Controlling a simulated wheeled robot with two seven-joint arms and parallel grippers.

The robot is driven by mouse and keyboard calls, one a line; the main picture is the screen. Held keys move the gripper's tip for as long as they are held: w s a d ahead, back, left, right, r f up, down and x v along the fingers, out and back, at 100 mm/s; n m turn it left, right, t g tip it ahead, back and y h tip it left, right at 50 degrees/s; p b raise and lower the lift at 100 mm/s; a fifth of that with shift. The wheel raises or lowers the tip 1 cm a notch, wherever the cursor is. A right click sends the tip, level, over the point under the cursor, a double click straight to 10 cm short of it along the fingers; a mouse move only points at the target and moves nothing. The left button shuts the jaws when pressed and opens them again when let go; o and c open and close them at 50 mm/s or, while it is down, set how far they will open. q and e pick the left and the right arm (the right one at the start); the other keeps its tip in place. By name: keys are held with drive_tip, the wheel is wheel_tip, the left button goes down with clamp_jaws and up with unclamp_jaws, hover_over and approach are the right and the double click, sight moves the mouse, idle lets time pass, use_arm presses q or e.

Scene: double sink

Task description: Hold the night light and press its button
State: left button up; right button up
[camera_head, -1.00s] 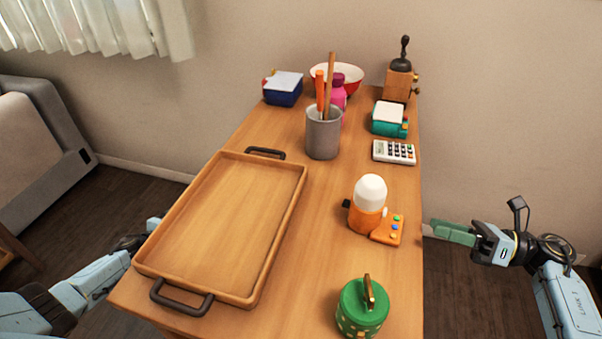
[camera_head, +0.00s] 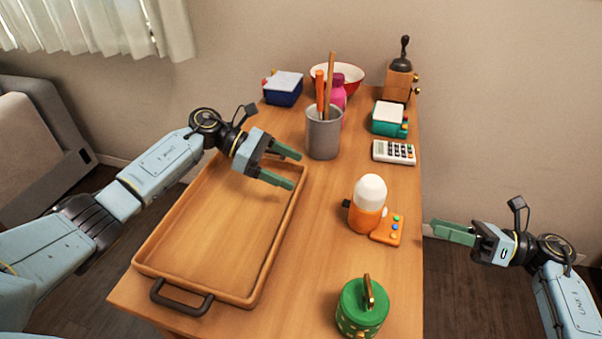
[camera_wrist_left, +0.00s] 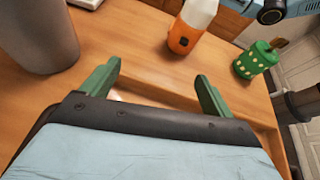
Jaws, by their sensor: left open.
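The night light (camera_head: 368,204) has an orange body and a white egg-shaped top. It stands upright on the right half of the table, with an orange base that carries several coloured buttons (camera_head: 396,224). It also shows at the top of the left wrist view (camera_wrist_left: 188,32). My left gripper (camera_head: 296,170) is open and empty above the far right part of the tray, left of the night light and apart from it. Its green fingers also show in the left wrist view (camera_wrist_left: 158,78). My right gripper (camera_head: 434,232) is off the table's right edge; its finger gap is not clear.
A wooden tray (camera_head: 150,262) with dark handles fills the table's left side. A grey cup (camera_head: 323,138) with sticks stands beyond my left gripper. A green canister (camera_head: 360,310) is at the front. A calculator (camera_head: 393,152) and several other items stand at the back.

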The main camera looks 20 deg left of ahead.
sight(348, 202)
use_arm(q)
drive_tip(key=d+m, duration=0.1)
drive_tip(key=s+d+m+g, duration=0.1)
drive_tip(key=d, duration=0.1)
drive_tip(key=s+d+m+g, duration=0.1)
drive_tip(key=shift+d+r, duration=0.35)
drive_tip(key=shift+d+f, duration=0.1)
drive_tip(key=shift+d, duration=0.25)
drive_tip(key=x, duration=1.2)
drive_tip(key=shift+s+d, duration=0.15)
drive_tip(key=shift+d, duration=0.05)
drive_tip(key=shift+c, duration=0.5)
drive_tip(key=c, duration=1.1)
drive_tip(key=shift+o, duration=0.2)
use_arm(e)
clamp_jaws()
drive_tip(key=shift+f, duration=0.1)
